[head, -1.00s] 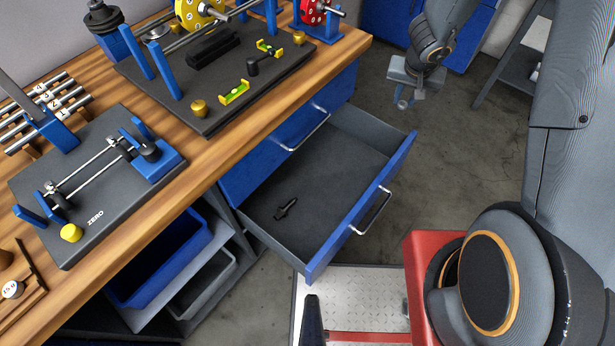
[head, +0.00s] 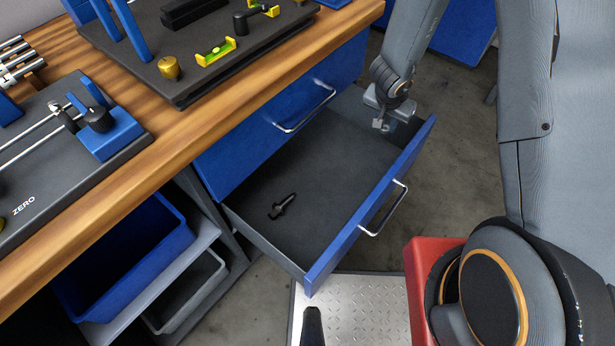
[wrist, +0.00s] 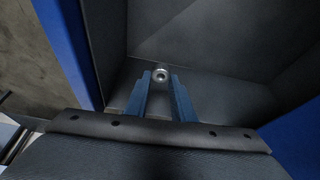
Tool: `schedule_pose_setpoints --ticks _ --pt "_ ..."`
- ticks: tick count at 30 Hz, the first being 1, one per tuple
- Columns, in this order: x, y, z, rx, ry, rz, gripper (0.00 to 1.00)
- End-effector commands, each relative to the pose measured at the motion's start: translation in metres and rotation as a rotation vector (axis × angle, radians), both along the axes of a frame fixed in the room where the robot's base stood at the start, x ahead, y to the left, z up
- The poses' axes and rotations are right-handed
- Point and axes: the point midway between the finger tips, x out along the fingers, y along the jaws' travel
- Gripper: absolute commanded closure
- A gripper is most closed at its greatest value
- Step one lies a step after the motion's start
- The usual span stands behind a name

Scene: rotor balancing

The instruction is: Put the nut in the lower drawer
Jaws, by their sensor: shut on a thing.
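The nut (wrist: 160,75) is a small silvery ring between the tips of my gripper (wrist: 160,82) in the wrist view. The gripper is shut on it. In the head view my gripper (head: 381,126) is over the far right end of the open lower drawer (head: 330,200), near its blue front panel; the nut is too small to tell there. In the wrist view the grey drawer interior (wrist: 215,45) lies beyond the fingertips. How far the nut is above the drawer floor I cannot tell.
A small black tool (head: 283,206) lies on the drawer floor at the near left. The upper drawer (head: 290,110) above is shut. The wooden bench (head: 200,110) bears a dark plate with a yellow level (head: 216,53). The middle of the drawer floor is clear.

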Motion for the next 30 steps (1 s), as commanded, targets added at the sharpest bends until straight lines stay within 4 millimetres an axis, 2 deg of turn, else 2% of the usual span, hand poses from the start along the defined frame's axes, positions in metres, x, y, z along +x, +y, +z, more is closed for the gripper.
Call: schedule_pose_setpoints --ticks 1,3,13,21,30 --pt "0.002 0.0 -0.011 0.0 -0.001 0.0 1.0" --pt "0.002 0.0 -0.017 0.0 -0.002 0.0 1.0" --pt "0.0 0.0 -0.027 0.0 -0.001 0.0 1.0" --pt "0.0 0.0 -0.073 0.0 0.001 0.001 1.0" --pt "0.0 0.0 -0.097 -0.001 -0.001 0.0 1.0"
